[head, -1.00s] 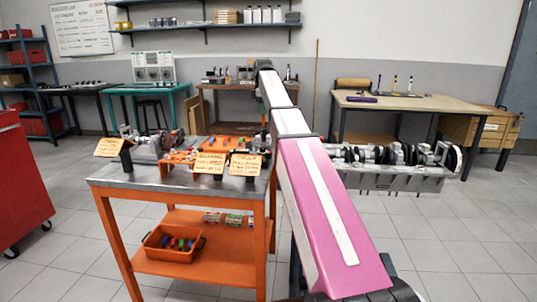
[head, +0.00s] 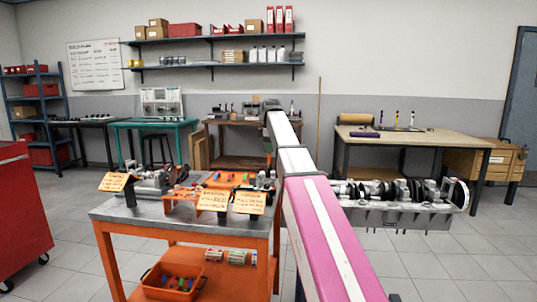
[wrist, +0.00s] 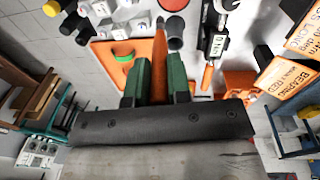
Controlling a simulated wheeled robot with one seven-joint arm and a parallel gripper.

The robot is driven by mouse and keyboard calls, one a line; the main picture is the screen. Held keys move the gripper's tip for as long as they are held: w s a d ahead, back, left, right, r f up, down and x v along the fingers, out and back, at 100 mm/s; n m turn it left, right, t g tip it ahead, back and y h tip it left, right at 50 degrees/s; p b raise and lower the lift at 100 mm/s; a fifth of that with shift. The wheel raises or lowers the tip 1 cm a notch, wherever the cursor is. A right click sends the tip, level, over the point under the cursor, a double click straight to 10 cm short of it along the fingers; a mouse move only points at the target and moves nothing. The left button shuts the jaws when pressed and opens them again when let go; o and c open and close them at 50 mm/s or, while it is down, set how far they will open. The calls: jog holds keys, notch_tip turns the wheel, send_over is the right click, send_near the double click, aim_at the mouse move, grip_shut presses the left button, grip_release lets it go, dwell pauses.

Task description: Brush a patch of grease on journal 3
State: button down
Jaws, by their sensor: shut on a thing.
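In the wrist view my gripper (wrist: 158,82) has its green fingers shut on a slim orange tapered handle (wrist: 159,48). It looks like the brush, but no bristles can be made out. In the head view my gripper is not clearly visible at the far end of my arm, around the orange-framed table. The crankshaft (head: 400,193) lies along the engine block (head: 405,217) to the right of my arm, apart from the table. Its left end is partly hidden by my arm, and I cannot tell which journal is number 3 or see grease on it.
The metal-topped orange table (head: 160,212) holds orange trays, tools and several note cards (head: 213,201). An orange bin (head: 172,281) sits on its lower shelf. A red cabinet (head: 20,212) stands left. A wooden bench (head: 440,134) stands behind the crankshaft. Floor at right is clear.

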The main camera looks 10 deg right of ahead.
jog(key=s+f+t, duration=0.2)
jog(key=s+f, duration=0.2)
jog(key=f, duration=0.2)
jog(key=shift+s+d+f+t+y, duration=0.3)
jog(key=shift+t, duration=0.1)
dwell(0.5)
jog(key=shift+f, duration=0.65)
dwell(2.0)
jog(key=shift+r, duration=0.1)
notch_tip(320, 180, up, 7)
dwell(0.9)
dwell(0.4)
